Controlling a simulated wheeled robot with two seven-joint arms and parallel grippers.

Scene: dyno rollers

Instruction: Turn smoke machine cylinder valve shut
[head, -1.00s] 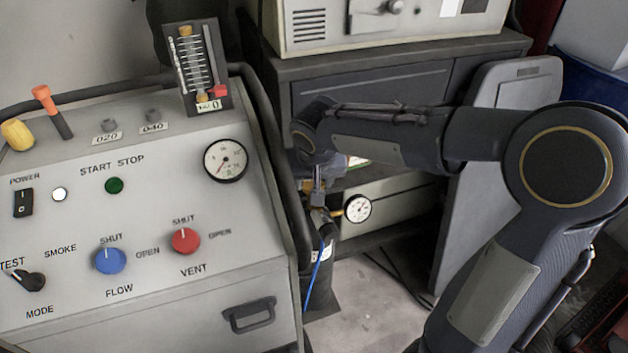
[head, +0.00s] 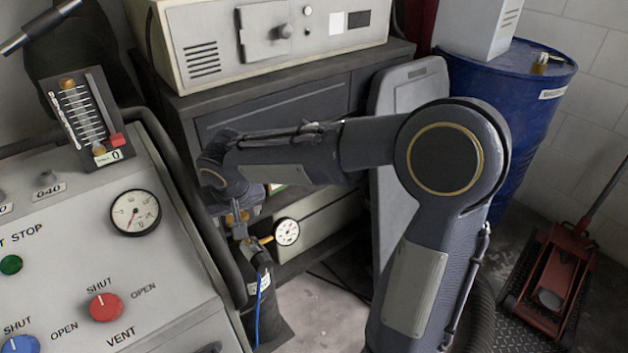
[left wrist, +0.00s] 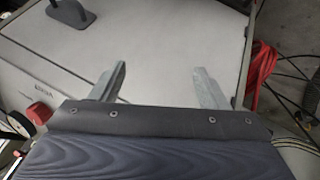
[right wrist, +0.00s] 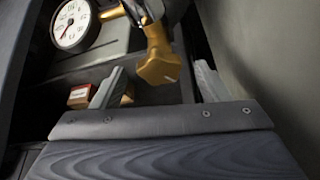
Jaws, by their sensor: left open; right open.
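The smoke machine cylinder (head: 268,312) stands dark and upright beside the machine, mostly hidden by its side frame and my right arm. Its round gauge (head: 286,231) shows at the top, and also in the right wrist view (right wrist: 73,22). In the right wrist view a brass valve with a faceted knob (right wrist: 158,69) lies ahead of my right gripper (right wrist: 160,82), in line with the gap between its open fingers. The fingers do not grip it. My left gripper (left wrist: 157,84) is open and empty over the pale machine panel, outside the head view.
The smoke machine's panel (head: 75,260) with a red VENT knob (head: 106,307) stands close left of the cylinder. A dark cabinet (head: 270,105) is behind it. A blue drum (head: 525,120) and a red jack (head: 555,270) stand at right. A blue hose (head: 258,305) hangs by the cylinder.

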